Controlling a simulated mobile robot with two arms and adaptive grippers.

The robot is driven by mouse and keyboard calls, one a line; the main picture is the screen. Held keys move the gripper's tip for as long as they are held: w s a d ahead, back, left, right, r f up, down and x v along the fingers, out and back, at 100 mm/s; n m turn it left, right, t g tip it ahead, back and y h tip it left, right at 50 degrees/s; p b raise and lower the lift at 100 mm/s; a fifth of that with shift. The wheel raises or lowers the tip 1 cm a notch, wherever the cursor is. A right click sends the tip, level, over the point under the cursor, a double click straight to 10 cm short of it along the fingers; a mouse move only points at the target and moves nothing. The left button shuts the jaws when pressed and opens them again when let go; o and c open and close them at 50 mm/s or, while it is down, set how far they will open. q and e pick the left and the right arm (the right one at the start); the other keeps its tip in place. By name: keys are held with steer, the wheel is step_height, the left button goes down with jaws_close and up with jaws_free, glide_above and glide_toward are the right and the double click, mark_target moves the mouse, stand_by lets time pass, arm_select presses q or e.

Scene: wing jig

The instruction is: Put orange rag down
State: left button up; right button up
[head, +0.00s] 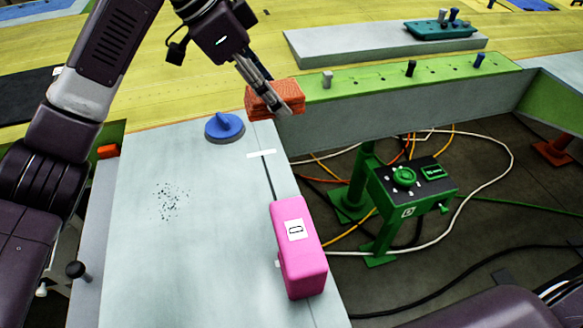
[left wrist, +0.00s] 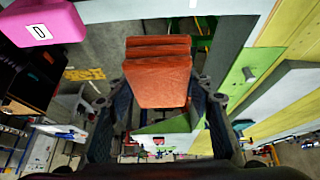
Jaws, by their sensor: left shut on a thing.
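The orange rag (head: 262,97) is a folded, layered block at the far right corner of the pale panel, by the green beam. My left gripper (head: 279,100) comes down on it from above left and is shut on it. In the left wrist view the rag (left wrist: 158,72) sits between the two dark fingers of the gripper (left wrist: 165,100). Whether the rag touches the surface below cannot be told. My right gripper is not in view.
The pale panel (head: 190,250) has a blue suction-cup handle (head: 224,126), dark specks (head: 168,202) and a pink block marked D (head: 301,248). A green beam with pegs (head: 400,75) runs right. A green stand (head: 405,190) and cables occupy the floor.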

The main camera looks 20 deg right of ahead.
arm_select(q)
steer(key=p, duration=0.3)
glide_above(283, 173)
steer(key=a, duration=0.2)
steer(key=f, duration=1.3)
steer(key=shift+d+f, duration=0.2)
step_height(283, 173, down, 4)
steer(key=shift+f+p, duration=0.25)
steer(key=shift+p, duration=0.65)
steer(key=shift+f, duration=0.15)
steer(key=shift+f, duration=0.25)
steer(key=o, duration=1)
steer(key=shift+c, duration=0.2)
